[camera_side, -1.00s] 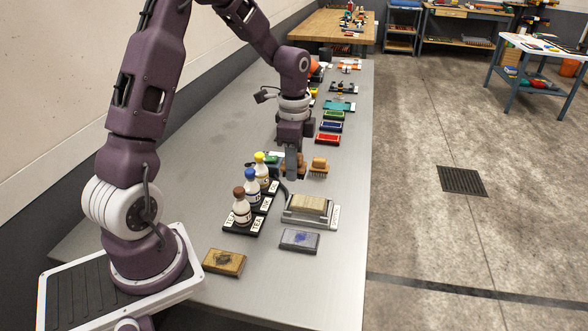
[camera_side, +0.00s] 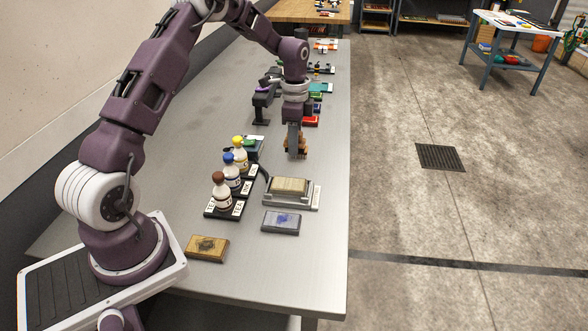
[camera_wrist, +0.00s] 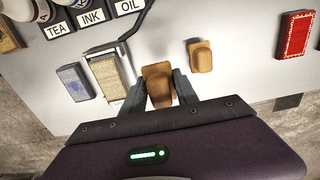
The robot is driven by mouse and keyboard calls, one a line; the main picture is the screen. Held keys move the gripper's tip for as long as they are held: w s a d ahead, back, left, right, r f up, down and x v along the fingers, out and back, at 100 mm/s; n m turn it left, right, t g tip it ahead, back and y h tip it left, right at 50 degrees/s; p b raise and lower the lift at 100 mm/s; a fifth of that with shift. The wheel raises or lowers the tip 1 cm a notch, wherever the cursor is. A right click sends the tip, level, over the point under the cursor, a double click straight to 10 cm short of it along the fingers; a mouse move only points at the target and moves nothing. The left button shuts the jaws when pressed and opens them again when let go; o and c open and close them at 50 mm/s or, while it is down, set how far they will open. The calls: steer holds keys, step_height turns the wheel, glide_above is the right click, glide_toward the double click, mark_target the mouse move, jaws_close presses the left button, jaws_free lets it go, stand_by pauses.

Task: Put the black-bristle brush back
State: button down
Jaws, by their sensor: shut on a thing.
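My gripper (camera_side: 294,152) is shut on a brush with a brown wooden body (camera_side: 303,143), at or just above the table near its right edge. In the wrist view the gripper (camera_wrist: 160,98) has a finger on each side of this brush (camera_wrist: 158,76). Its bristles are hidden, so I cannot tell their colour. I cannot tell whether it touches the table. A second brown brush (camera_wrist: 200,56) lies apart to the right in the wrist view. In the side view it is not clearly distinguishable behind the gripper.
A tray with a tan block (camera_side: 289,185) and a blue-stained pad (camera_side: 281,222) lie nearer the camera. Several bottles, including one with a brown cap (camera_side: 221,192), stand left on labelled holders. A red pad (camera_wrist: 296,36) lies farther along.

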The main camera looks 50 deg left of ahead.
mark_target(295, 172)
step_height(295, 172, down, 8)
steer(key=shift+r, duration=0.1)
steer(key=c, duration=0.9)
jaws_free()
steer(key=shift+c, duration=0.2)
steer(key=r, duration=1.3)
steer(key=shift+d, duration=0.3)
steer(key=s+d+r+n+t+y, duration=0.1)
steer(key=s+d+r, duration=0.3)
steer(key=d+r, duration=0.15)
steer(key=s+d+r+n+t, duration=0.1)
steer(key=s+d+r+n, duration=0.1)
steer(key=s+d+r, duration=0.35)
steer(key=s+d+r+n+t, duration=0.1)
steer(key=s+d+n, duration=0.1)
steer(key=s, duration=0.5)
steer(key=s+d+r+n+t, duration=0.1)
steer(key=s+d+r+n, duration=0.1)
steer(key=s, duration=0.5)
steer(key=s+d+r+n+t+h, duration=0.1)
steer(key=s+d+n, duration=0.1)
steer(key=s+d, duration=0.2)
steer(key=s, duration=0.2)
steer(key=shift+s+r+t, duration=0.3)
steer(key=shift+s+r, duration=0.05)
steer(key=shift+s, duration=0.05)
